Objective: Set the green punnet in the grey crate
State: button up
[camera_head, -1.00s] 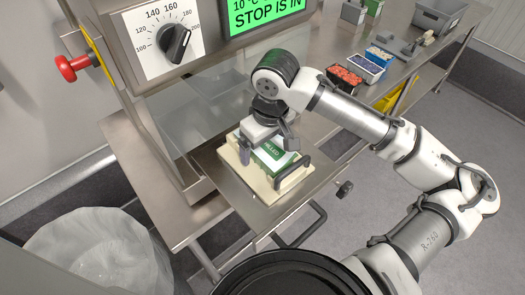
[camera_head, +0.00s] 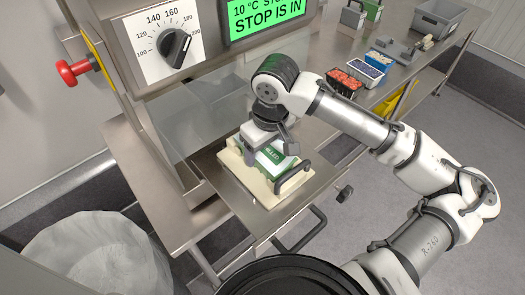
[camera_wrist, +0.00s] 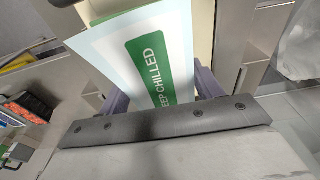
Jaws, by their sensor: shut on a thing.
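The green punnet (camera_head: 270,160) has a white top with a green "KEEP CHILLED" label. It is at the cream tray (camera_head: 236,166) below the oven-like machine; I cannot tell whether it touches the tray. My gripper (camera_head: 268,152) points down over it, shut on it. In the wrist view the punnet's printed top (camera_wrist: 135,50) fills the space between the dark fingers of my gripper (camera_wrist: 163,93); the fingertips are partly hidden. The grey crate (camera_head: 440,18) stands far off at the top right, on the long steel table, and looks mostly empty inside.
A red-filled punnet (camera_head: 345,80) and a blue punnet (camera_head: 362,70) stand on the steel table (camera_head: 425,60), with a grey device (camera_head: 400,47) between them and the crate. The machine (camera_head: 205,35) overhangs the left side. A bin (camera_head: 95,255) stands front left.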

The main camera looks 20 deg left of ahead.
jog(key=shift+c, duration=0.9)
jog(key=shift+r+p, duration=1.5)
jog(key=shift+r, duration=0.05)
jog(key=shift+w, duration=0.1)
jog(key=shift+r, duration=0.3)
notch_tip(320, 180, up, 2)
jog(key=p, duration=0.3)
jog(key=shift+w+r, duration=0.15)
grip_shut()
jog(key=shift+r, duration=0.3)
jog(key=shift+s, duration=0.25)
